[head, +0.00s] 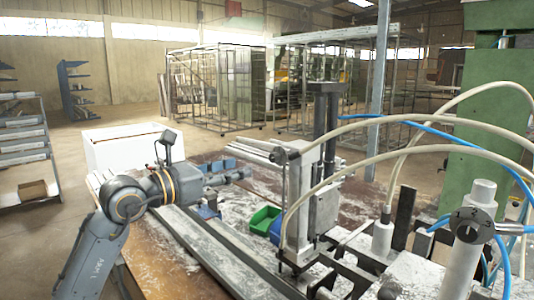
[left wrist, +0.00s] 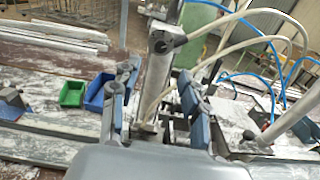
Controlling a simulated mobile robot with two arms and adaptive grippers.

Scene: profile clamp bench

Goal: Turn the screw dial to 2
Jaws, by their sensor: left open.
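The screw dial (head: 473,226) is a dark disc marked 1, 2 and 3 with a light hub, on an upright pale post at the right of the head view. Its setting is too small to read for sure. I cannot pick out the dial in the left wrist view. My left gripper (head: 243,175) is at the middle left, far from the dial, with the clamp column between them. In the left wrist view its fingers (left wrist: 155,108) are spread apart with nothing held between them. My right gripper is not in view.
The upright metal clamp (head: 298,205) stands mid-bench and also shows in the left wrist view (left wrist: 160,65). A green bin (head: 263,218) lies beside it. Pale hoses (head: 400,150) and blue hoses arch over the right side. Long profiles (head: 215,250) lie on the bench.

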